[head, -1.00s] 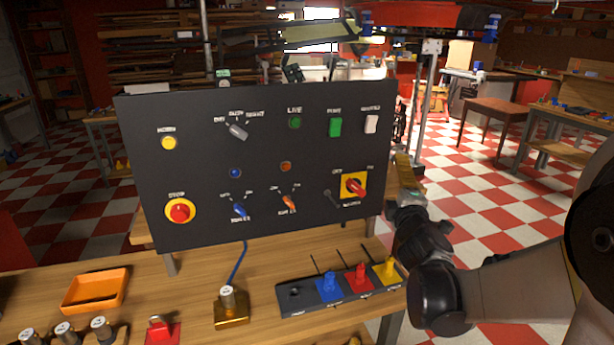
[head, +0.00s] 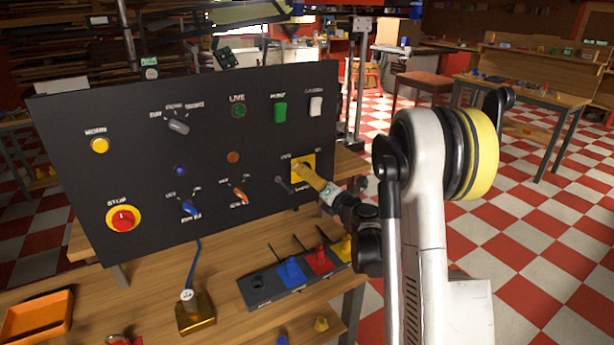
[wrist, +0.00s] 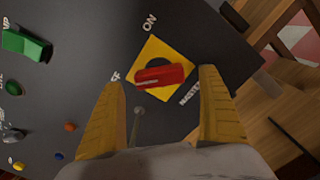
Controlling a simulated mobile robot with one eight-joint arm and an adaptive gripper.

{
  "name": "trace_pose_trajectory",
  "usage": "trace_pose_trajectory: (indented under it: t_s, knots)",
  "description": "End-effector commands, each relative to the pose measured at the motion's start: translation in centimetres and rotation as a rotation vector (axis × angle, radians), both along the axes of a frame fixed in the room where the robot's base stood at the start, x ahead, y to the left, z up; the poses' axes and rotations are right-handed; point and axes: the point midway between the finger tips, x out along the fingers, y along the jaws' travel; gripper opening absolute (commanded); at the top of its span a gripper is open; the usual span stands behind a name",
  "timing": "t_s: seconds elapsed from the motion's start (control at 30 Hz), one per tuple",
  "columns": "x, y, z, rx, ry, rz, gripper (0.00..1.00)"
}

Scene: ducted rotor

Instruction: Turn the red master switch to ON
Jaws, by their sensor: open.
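The red master switch (wrist: 160,76) shows in the wrist view as a red bar handle on a yellow square plate (wrist: 177,51). The handle lies roughly level across that picture, apart from the ON label at the plate's top corner. In the head view the yellow plate (head: 310,163) is at the panel's lower right, and my gripper covers the handle there. My gripper (wrist: 163,88) is open, its two yellow fingers spread on either side below the handle. I cannot tell whether either finger touches it.
The black panel (head: 120,180) stands on a wooden bench. A grey lever (wrist: 136,125) sits close by the switch, between the fingers in the wrist view. The red stop button (head: 122,218) is far left.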

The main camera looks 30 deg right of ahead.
Motion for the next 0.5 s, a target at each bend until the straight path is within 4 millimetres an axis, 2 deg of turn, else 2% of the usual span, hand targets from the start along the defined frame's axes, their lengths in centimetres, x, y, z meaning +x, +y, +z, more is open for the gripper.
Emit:
trace_pose_trajectory:
  t_s: [0.1,0.2,0.5]
  knots:
    - [1.6,0.1,-0.1,0.001,0.0,0.0,0.88]
    - [2.4,0.1,0.0,0.001,0.0,0.0,0.88]
    - [2.7,0.1,0.1,0.001,-0.001,-0.001,0.88]
